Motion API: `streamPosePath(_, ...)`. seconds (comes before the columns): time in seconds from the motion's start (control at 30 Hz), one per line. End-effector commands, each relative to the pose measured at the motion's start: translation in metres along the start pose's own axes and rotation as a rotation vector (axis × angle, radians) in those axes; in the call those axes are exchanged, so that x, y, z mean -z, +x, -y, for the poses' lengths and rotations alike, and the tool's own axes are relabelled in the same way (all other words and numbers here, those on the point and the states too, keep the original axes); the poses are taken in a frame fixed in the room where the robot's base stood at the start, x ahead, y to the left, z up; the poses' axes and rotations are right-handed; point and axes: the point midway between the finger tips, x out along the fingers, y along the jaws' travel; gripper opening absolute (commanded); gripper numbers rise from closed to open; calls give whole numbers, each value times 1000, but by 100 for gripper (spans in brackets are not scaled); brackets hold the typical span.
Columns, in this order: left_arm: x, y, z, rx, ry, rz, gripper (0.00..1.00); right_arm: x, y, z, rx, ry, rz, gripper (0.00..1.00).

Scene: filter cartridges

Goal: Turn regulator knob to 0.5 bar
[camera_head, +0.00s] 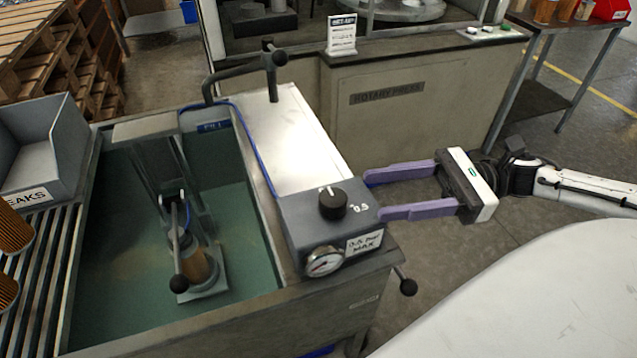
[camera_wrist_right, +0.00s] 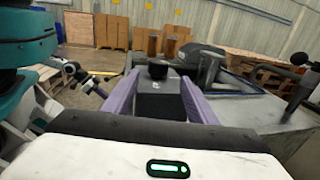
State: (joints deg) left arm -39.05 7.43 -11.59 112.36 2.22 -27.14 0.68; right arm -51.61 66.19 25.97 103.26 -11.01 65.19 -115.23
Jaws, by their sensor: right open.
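The black regulator knob (camera_head: 332,203) sits on top of a grey regulator box (camera_head: 300,235) at the corner of the water tank. A white pointer line shows on the knob, towards its far side, and a "0.5" mark is printed on the box to its right. A round pressure gauge (camera_head: 324,261) and a "0.5 bar max" label (camera_head: 364,243) are on the box front. My right gripper (camera_head: 372,195) is open and empty, its purple fingers just right of the box. In the right wrist view the knob (camera_wrist_right: 158,69) shows between and beyond the fingers.
The tank (camera_head: 245,215) holds greenish water and a clamp fixture with a cartridge (camera_head: 198,268). A ball-ended lever (camera_head: 405,284) sticks out below the box. A grey bin (camera_head: 45,150) stands left, and the rotary press (camera_head: 420,110) stands behind. A white surface (camera_head: 530,300) is at lower right.

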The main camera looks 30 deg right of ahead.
Motion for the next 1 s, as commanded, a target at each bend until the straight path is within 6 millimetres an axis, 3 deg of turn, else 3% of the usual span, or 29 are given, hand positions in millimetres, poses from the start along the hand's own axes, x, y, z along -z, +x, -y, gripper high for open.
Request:
streamPosePath(0.3, -19, 10, -3, -6, 3, 19, 0, 3, 57, -1, -8, -2, -2, 52)
streamPosePath(0.5, -18, 16, -5, -11, 11, 8, 0, 3, 85, 0, -4, -1, -2, 52)
streamPosePath(0.93, -10, 17, -7, -14, 12, -7, 0, 0, 95, 0, 0, 0, -2, 52)
streamPosePath(1.0, -9, 18, -7, -14, 11, -9, 0, 0, 95, 0, 0, 0, -2, 42)
